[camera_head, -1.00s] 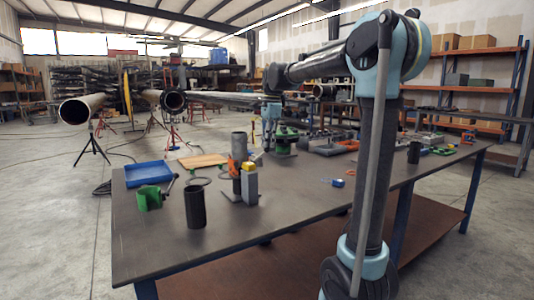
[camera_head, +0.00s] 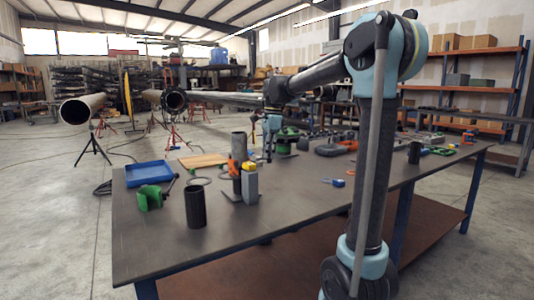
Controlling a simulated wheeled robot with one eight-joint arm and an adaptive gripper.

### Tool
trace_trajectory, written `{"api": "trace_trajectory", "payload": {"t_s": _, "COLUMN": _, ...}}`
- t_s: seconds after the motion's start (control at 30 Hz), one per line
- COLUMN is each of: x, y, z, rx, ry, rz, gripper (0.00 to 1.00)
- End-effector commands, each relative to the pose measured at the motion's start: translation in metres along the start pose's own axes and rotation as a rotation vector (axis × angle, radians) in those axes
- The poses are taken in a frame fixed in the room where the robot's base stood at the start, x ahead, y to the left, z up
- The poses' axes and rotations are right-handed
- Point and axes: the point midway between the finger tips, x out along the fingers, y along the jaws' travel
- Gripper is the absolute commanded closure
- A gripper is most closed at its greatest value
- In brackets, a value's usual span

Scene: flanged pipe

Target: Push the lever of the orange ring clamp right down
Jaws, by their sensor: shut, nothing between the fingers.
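A small orange part (camera_head: 234,168), which looks like the ring clamp, sits at a dark upright piece beside a grey post with a yellow top (camera_head: 248,167). It is too small to tell its lever or the lever's angle. My gripper (camera_head: 268,159) points down, just right of the yellow-topped post in the picture. Its fingers are shut and empty. I cannot tell whether it touches anything.
The dark table (camera_head: 290,215) is clear at its front. A blue tray (camera_head: 149,173), a green clamp (camera_head: 150,197), a black cylinder (camera_head: 195,207) and a grey upright pipe (camera_head: 239,147) stand at left.

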Motion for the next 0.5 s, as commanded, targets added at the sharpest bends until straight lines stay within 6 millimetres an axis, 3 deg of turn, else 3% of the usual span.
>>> {"api": "trace_trajectory", "payload": {"t_s": 0.23, "x": -0.002, "y": 0.0, "z": -0.003, "rx": 0.001, "ry": 0.0, "rz": 0.0, "gripper": 1.0}}
{"api": "trace_trajectory", "payload": {"t_s": 0.5, "x": -0.013, "y": 0.0, "z": -0.028, "rx": 0.002, "ry": 0.0, "rz": 0.0, "gripper": 1.0}}
